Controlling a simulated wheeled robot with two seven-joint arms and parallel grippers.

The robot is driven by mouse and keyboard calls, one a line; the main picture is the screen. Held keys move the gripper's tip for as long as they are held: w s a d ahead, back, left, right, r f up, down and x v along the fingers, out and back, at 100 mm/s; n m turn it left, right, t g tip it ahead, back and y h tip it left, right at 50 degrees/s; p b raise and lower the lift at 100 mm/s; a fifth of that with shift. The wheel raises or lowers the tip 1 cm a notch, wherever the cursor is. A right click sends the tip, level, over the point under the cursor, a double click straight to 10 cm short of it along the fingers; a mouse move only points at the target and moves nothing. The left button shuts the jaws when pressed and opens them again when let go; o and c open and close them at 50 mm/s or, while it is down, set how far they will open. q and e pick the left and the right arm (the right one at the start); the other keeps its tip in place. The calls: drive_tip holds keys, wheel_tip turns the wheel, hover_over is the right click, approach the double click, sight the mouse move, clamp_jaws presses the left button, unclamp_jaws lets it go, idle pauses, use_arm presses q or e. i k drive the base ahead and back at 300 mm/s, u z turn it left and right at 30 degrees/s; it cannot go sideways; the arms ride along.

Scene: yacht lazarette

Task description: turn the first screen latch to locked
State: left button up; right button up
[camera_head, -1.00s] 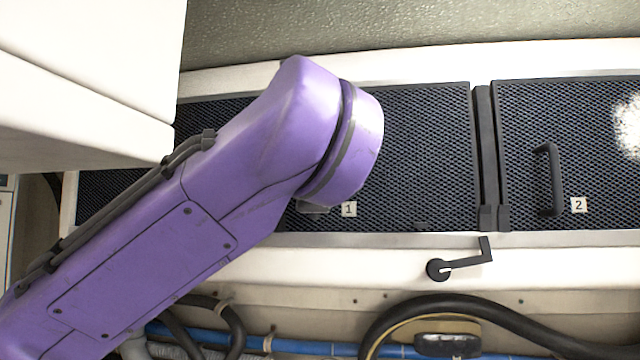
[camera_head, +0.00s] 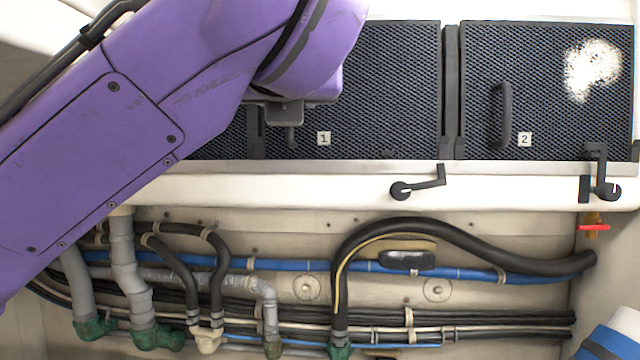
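The first screen (camera_head: 390,85) is a dark mesh panel with the label 1 (camera_head: 323,138). The first latch (camera_head: 401,190) is a black pivot on the white sill below this screen's right part. Its lever (camera_head: 430,183) lies nearly sideways to the right, with its bent tip up near the screen's lower edge. My purple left arm crosses the upper left and covers part of the first screen. A grey part (camera_head: 285,111), perhaps of my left gripper, shows under the wrist; its fingers cannot be made out. It is left of and above the latch, apart from it. My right gripper is not in view.
The second screen (camera_head: 550,70) has a black handle (camera_head: 502,115) and label 2 (camera_head: 525,139). The second latch (camera_head: 606,191) has its lever upright. Hoses (camera_head: 450,232) and blue pipes (camera_head: 460,272) run below the sill. A white and blue object (camera_head: 620,340) stands at lower right.

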sight(400, 191)
drive_tip(key=k, duration=1)
